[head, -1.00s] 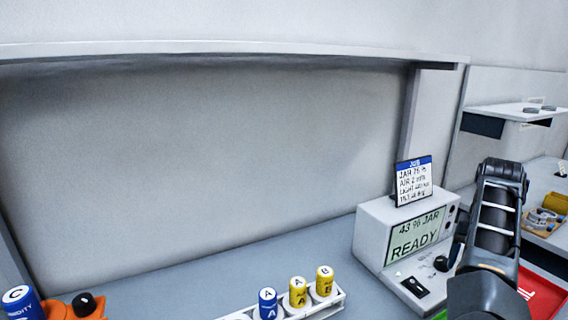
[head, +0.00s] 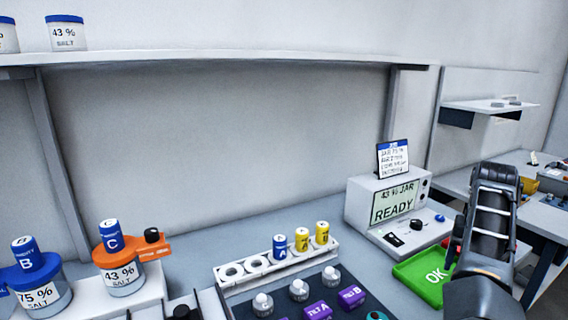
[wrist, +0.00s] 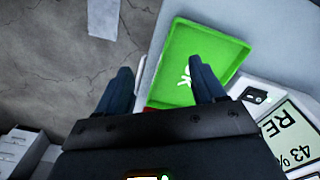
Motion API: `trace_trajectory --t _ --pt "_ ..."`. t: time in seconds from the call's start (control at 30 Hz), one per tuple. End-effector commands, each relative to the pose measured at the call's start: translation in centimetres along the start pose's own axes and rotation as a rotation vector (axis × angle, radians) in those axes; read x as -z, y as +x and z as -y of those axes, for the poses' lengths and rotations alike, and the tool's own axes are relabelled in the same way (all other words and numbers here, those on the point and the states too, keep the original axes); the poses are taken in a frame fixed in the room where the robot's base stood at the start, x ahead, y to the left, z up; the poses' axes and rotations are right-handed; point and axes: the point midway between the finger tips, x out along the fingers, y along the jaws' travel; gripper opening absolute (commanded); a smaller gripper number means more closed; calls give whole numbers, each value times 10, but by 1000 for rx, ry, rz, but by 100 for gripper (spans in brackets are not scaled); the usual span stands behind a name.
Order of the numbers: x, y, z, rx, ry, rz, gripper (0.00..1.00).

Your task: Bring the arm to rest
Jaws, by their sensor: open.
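My arm rises at the right side of the head view, in front of the bench's right end. My gripper (wrist: 160,85) shows in the wrist view with its two dark fingers spread apart and nothing between them. It points down over the floor and the near edge of the green OK tray (wrist: 198,62). The right finger overlaps the tray in the picture; I cannot tell the height between them. The green tray also shows in the head view (head: 420,278), left of my arm.
A white tester (head: 385,205) reading "43 % JAR READY" stands behind the tray. A white rack (head: 277,265) holds one blue and two yellow cylinders. Bare cracked floor (wrist: 50,50) lies beside the bench.

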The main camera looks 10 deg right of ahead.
Motion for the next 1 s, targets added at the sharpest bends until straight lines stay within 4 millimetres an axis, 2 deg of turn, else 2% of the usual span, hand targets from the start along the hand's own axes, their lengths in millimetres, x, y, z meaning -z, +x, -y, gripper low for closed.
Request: trace_trajectory --t 0.27,0.67,0.87,1.0 --pt "-2 26 -17 -45 -5 -59 69" --pt "-14 86 -62 -153 -50 -232 69" --pt "-36 126 -96 -233 -131 -391 69" --pt "-58 148 -115 -269 -215 -513 69"
